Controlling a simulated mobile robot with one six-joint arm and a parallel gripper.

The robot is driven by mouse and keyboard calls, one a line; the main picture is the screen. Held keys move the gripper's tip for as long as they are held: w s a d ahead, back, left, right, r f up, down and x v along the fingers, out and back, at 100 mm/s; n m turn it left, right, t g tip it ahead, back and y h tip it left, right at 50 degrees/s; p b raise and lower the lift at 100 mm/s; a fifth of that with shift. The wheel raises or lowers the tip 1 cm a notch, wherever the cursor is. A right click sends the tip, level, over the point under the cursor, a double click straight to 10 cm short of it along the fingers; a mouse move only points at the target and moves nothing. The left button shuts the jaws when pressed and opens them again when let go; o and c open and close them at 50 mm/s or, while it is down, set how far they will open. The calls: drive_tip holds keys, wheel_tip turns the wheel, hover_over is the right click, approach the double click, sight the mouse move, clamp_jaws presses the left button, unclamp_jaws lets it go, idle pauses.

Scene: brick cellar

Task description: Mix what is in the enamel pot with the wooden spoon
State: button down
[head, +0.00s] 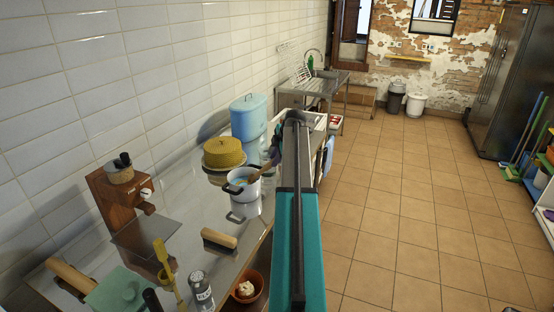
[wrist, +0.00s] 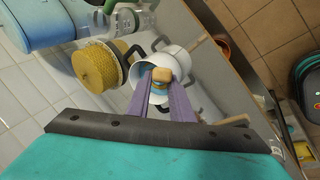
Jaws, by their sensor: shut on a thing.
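The white enamel pot (head: 242,192) with dark handles stands on the steel counter, and it also shows in the wrist view (wrist: 176,60). The wooden spoon (head: 262,174) leans in the pot with its handle slanting up to the right. My gripper (head: 276,152) is above the pot's right side. In the wrist view my purple fingers (wrist: 163,88) are shut on the spoon, whose tan wood (wrist: 162,75) shows between the tips. The spoon's lower end is hidden in the pot. Blue and yellowish patches show below the tan wood; I cannot tell what they are.
A yellow round container (head: 223,152) and a blue lidded box (head: 248,117) stand close behind the pot. The tiled floor at right is open.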

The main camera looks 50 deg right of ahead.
sight(266, 167)
drive_tip(key=shift+w+a+f+b, duration=0.2)
drive_tip(key=shift+w+f+b, duration=0.3)
drive_tip(key=shift+w+f, duration=0.25)
drive_tip(key=shift+w+a+f+b, duration=0.15)
drive_tip(key=shift+w+f+b, duration=0.4)
drive_tip(key=shift+w+f, duration=0.2)
drive_tip(key=shift+w+a+f+b, duration=0.2)
drive_tip(key=shift+w+f+b, duration=0.4)
drive_tip(key=shift+f, duration=0.25)
drive_tip(key=shift+w, duration=0.1)
drive_tip(key=shift+s, duration=0.3)
